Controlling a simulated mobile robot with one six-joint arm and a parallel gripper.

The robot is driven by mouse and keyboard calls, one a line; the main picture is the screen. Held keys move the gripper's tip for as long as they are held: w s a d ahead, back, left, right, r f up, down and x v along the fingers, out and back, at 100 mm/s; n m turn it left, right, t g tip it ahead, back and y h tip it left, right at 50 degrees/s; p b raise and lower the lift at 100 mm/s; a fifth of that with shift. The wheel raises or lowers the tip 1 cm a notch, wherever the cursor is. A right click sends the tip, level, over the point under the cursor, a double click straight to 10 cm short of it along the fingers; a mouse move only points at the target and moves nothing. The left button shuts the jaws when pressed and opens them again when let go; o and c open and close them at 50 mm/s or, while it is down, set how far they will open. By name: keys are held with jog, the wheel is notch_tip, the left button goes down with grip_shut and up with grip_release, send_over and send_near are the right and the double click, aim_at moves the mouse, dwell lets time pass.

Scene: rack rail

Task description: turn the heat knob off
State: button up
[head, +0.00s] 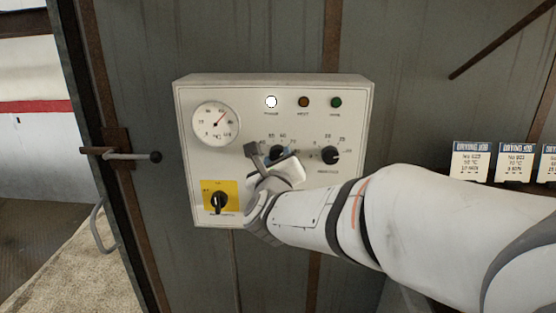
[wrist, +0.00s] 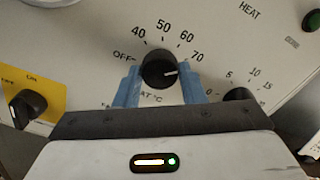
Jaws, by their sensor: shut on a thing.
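The heat knob (wrist: 158,66) is a round black dial in the wrist view, marked OFF, 40, 50, 60 and 70. Its white pointer line is toward the right, near the 70 side and away from OFF. My gripper (wrist: 160,82) has its two blue fingers on either side of the knob, shut on it. In the head view my gripper (head: 272,158) is at the middle of the control panel (head: 190,150) and partly covers the knob (head: 277,153) and its scale.
A timer knob (head: 330,155) is close to the right, and a yellow-plated black switch (head: 219,200) is lower left. A dial gauge (head: 216,124) is upper left. The white lamp (head: 271,102) looks lit. A door handle (head: 135,155) sticks out left; job cards (head: 470,160) hang right.

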jog(key=c, duration=0.4)
jog(key=shift+o, duration=0.2)
